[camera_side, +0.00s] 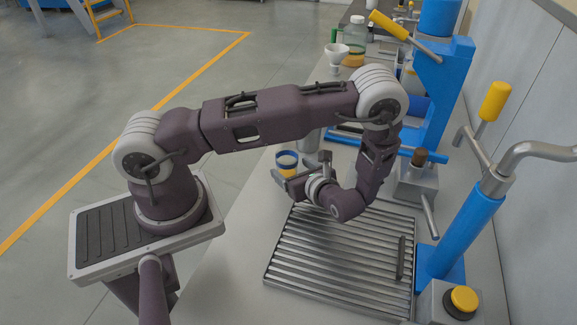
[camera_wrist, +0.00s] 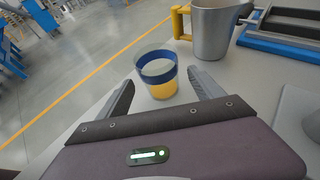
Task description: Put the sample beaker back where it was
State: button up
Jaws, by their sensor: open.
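The sample beaker (camera_side: 287,162) is a small clear cup with a blue band and yellow contents. It stands upright on the grey bench top, left of the slatted metal tray in the side view. In the wrist view the beaker (camera_wrist: 157,77) is centred ahead of my gripper. My gripper (camera_side: 301,168) is low over the bench with its jaws open. In the wrist view its two fingers (camera_wrist: 160,84) lie on either side of the beaker's lower part, with visible gaps. I cannot tell how far the beaker reaches between them.
A metal jug (camera_wrist: 213,35) with a yellow handle stands close beyond the beaker. The slatted tray (camera_side: 340,262) lies under my wrist. A blue post with a lever (camera_side: 465,230) and a blue press (camera_side: 440,85) stand right. A white funnel (camera_side: 336,55) stands farther back.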

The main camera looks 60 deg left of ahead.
jog(key=v, duration=0.8)
jog(key=shift+d+r, duration=0.25)
jog(key=shift+d, duration=0.1)
jog(key=s+d+r+n+t+h, duration=0.2)
jog(key=s+r+n+h, duration=0.2)
jog(key=r, duration=0.5)
jog(key=s+d+r+n+t+h, duration=0.1)
jog(key=s+d+r+n+h, duration=0.2)
jog(key=s+r+n+h, duration=0.2)
jog(key=s+d+r+n+t+h, duration=0.2)
jog(key=s+r+n+h, duration=0.2)
jog(key=r+n, duration=0.5)
notch_tip(320, 180, up, 4)
jog(key=shift+s+d+r+t+h, duration=0.2)
jog(key=shift+s+t+h, duration=0.1)
jog(key=shift+s, duration=0.9)
